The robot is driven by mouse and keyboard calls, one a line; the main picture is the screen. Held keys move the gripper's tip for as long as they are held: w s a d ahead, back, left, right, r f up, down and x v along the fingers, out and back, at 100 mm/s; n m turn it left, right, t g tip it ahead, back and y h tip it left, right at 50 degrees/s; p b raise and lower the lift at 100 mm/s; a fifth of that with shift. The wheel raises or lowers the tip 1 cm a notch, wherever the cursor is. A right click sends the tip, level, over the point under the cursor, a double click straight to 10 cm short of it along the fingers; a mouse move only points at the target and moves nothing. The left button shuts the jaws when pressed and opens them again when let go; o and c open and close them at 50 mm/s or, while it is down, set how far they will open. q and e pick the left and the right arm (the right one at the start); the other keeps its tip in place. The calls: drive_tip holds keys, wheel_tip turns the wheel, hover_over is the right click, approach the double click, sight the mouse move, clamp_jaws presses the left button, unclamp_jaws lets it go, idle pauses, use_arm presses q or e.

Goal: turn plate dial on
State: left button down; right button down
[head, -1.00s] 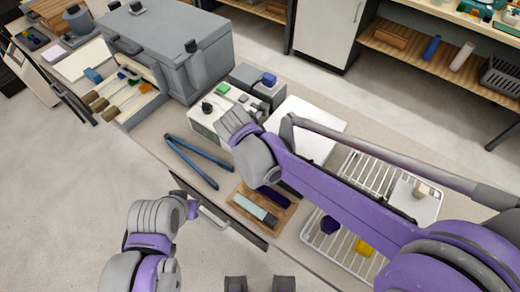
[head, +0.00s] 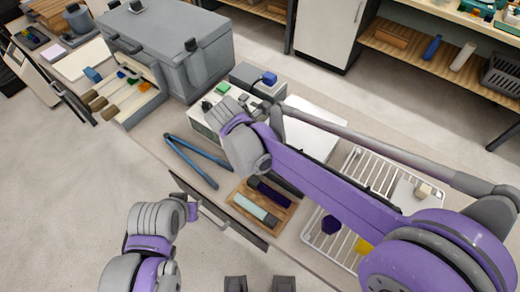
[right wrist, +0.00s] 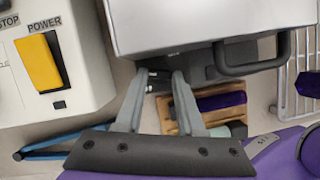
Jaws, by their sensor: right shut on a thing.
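The plate, a pale box with a white top (head: 315,142), stands right of the white power box and is partly covered by my right arm. In the right wrist view its pale body (right wrist: 205,22) fills the upper middle, with a dark handle at its front. My right gripper (right wrist: 153,76) is shut on a small dark part at the plate's front edge, which seems to be the dial. The fingertips mostly hide it, and I cannot read its setting. My left gripper (head: 192,210) is beside the drawer handle; its fingers do not show clearly.
The power box (right wrist: 45,65) has a yellow switch. Blue tongs (head: 196,160) lie in front of it. A wooden tray (head: 243,206) holds dark and pale green pieces. A white wire rack (head: 345,180) is at the right, and a large grey furnace (head: 165,45) stands at the left.

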drive_tip(key=shift+w+a+m+g+h+b, duration=0.15)
drive_tip(key=shift+m+g, duration=0.1)
drive_tip(key=shift+m, duration=0.5)
drive_tip(key=shift+d+m+g+h+b, duration=0.1)
drive_tip(key=shift+m+g, duration=0.1)
drive_tip(key=shift+m, duration=0.5)
drive_tip(key=shift+w+a+m+g+h+b, duration=0.15)
drive_tip(key=shift+m+g, duration=0.1)
drive_tip(key=shift+m, duration=0.5)
drive_tip(key=shift+s+d, duration=0.1)
drive_tip(key=c, duration=0.5)
unclamp_jaws()
